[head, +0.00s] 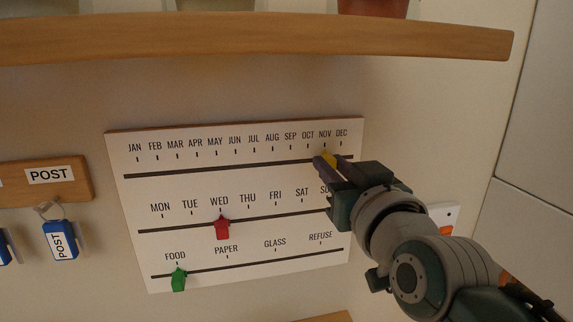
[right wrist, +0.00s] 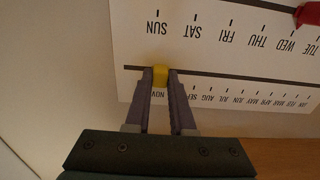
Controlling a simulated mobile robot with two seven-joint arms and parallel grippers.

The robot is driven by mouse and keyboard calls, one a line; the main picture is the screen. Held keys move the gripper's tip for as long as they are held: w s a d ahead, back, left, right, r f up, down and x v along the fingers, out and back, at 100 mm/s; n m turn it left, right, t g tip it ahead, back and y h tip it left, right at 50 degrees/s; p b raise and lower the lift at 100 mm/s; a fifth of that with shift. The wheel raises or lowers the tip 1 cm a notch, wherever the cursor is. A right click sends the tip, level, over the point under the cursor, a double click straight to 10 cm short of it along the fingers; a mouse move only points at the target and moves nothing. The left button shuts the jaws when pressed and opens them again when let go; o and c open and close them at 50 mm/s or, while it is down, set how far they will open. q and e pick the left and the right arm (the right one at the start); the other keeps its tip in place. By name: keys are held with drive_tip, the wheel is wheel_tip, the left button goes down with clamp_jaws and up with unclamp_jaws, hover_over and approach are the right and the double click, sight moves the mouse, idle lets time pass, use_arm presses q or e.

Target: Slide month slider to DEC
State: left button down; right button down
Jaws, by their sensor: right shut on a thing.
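The white calendar board (head: 180,197) hangs on the wall with month, weekday and waste rows, each above a dark slot. The yellow month slider (head: 329,160) sits in the top slot near NOV, just left of DEC. My right gripper (head: 326,163) is shut on it, a finger on each side. In the right wrist view the yellow slider (right wrist: 160,75) shows between the two fingertips (right wrist: 161,82), with NOV beside it; DEC is hidden there by the gripper. My left gripper is not in view.
A red slider (head: 222,228) sits at WED and a green slider (head: 178,279) at FOOD. A wooden shelf (head: 250,38) with pots juts out above the board. A POST key rack (head: 50,180) hangs at left; a white plate (head: 444,216) is behind my arm.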

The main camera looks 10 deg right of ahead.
sight(343, 156)
drive_tip(key=d, duration=0.3)
idle(0.4)
drive_tip(key=c, duration=0.8)
unclamp_jaws()
drive_tip(key=shift+d, duration=0.1)
drive_tip(key=shift+o, duration=0.2)
